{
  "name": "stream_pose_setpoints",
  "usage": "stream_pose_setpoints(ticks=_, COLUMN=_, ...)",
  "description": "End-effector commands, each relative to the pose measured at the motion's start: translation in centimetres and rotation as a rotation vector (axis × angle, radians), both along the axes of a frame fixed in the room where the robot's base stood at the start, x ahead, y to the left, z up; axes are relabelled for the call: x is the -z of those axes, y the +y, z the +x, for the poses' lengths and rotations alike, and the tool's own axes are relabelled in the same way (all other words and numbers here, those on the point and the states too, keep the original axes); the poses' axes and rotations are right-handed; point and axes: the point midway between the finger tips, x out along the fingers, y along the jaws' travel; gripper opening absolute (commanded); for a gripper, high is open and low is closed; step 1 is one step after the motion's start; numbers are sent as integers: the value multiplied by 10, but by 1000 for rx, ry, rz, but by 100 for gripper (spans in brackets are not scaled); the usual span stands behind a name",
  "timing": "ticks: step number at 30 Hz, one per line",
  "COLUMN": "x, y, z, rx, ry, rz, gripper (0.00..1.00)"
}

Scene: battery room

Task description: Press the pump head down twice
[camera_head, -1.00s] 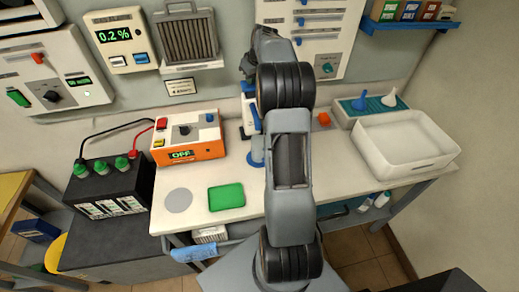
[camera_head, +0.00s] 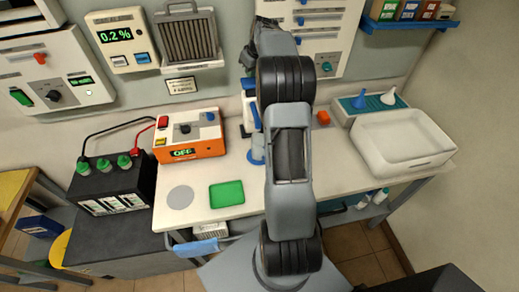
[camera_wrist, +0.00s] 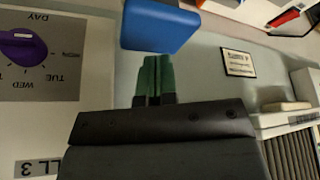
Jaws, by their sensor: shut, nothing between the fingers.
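A blue block-shaped part (camera_wrist: 160,25), which looks like the pump head, fills the top middle of the wrist view. That view is upside down. My gripper (camera_wrist: 153,60) is shut and empty, with its green fingers together and their tips close to the blue part. I cannot tell whether they touch it. In the head view my arm hides much of the pump area. Blue parts (camera_head: 256,116) show just left of my arm at the back of the bench, but which is the pump head is unclear. My gripper is mostly hidden there.
An orange box (camera_head: 195,145) reading OFF and a green pad (camera_head: 227,194) lie left of my arm. A white basin (camera_head: 438,161) and a rack with blue and white funnels (camera_head: 370,112) stand right. Wall panels are close behind.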

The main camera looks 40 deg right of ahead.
Motion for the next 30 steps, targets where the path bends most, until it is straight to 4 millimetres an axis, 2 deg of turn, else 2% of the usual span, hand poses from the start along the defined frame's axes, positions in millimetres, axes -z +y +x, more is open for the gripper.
stream_pose_setpoints(ticks=8, x=4, y=0, z=0, rx=0, ry=0, rz=0, gripper=0)
stream_pose_setpoints(ticks=30, x=30, y=0, z=0, rx=0, ry=0, rz=0, gripper=0)
